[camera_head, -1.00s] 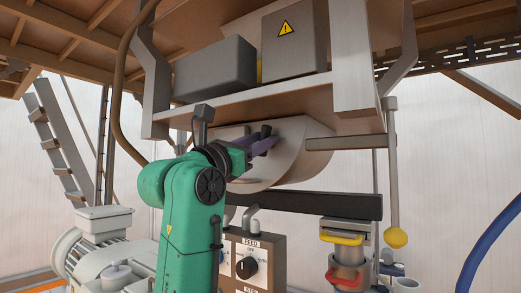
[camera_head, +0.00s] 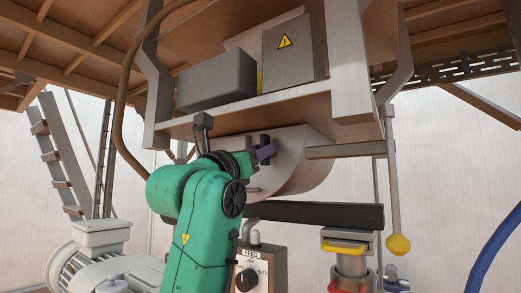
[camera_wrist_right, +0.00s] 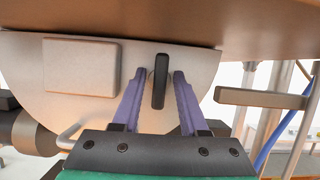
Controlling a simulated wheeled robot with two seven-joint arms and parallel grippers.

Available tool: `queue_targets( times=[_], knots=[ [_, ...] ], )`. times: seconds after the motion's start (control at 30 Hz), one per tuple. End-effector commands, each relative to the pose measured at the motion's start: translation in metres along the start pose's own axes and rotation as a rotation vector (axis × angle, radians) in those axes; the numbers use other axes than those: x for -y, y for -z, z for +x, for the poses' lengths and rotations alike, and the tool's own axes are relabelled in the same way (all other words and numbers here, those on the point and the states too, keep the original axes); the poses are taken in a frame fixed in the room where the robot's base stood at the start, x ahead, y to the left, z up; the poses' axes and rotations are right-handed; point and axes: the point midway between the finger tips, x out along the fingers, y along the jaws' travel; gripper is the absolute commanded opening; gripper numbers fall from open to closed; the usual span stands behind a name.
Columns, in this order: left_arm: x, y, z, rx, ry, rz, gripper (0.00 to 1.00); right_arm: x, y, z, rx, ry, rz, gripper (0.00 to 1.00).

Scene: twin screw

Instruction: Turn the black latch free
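The black latch (camera_wrist_right: 160,82) is an upright dark bar on the flat face of the grey half-round housing (camera_wrist_right: 90,108) in the right wrist view. My right gripper (camera_wrist_right: 159,76) is open, with one purple finger on each side of the latch. A narrow gap shows on both sides of the latch, so I see no grip on it. In the head view my right gripper (camera_head: 265,153) is at the face of the housing (camera_head: 315,165), and my green arm hides part of that face. My left gripper is not in view.
A grey shelf (camera_head: 300,102) with a dark box (camera_head: 215,80) and a warning-marked box (camera_head: 292,50) overhangs the housing. A black bar (camera_head: 320,215) and FEED panel (camera_head: 262,262) lie below. A yellow-ended rod (camera_head: 393,180) hangs at the right.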

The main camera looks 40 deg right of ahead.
Motion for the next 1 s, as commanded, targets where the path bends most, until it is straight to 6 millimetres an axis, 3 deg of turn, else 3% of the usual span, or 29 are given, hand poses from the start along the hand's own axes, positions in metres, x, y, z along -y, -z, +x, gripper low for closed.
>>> queue_targets(
  times=[0.33, 0.47, 0.57, 0.8, 1.0],
  knots=[
    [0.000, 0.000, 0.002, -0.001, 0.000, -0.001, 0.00, 0.000, 0.000, -0.002, 0.004, 0.000, 0.001, 0.50],
    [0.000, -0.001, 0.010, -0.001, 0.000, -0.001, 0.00, -0.001, 0.002, -0.014, 0.004, -0.002, 0.002, 0.50],
    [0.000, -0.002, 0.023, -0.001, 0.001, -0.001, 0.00, -0.001, 0.005, -0.034, 0.005, -0.002, 0.003, 0.50],
    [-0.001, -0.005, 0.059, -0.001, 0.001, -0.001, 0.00, 0.000, 0.007, -0.102, 0.006, 0.001, 0.000, 0.50],
    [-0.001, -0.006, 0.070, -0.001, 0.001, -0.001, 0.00, 0.000, 0.003, -0.140, 0.003, 0.000, 0.000, 0.50]
  ],
)
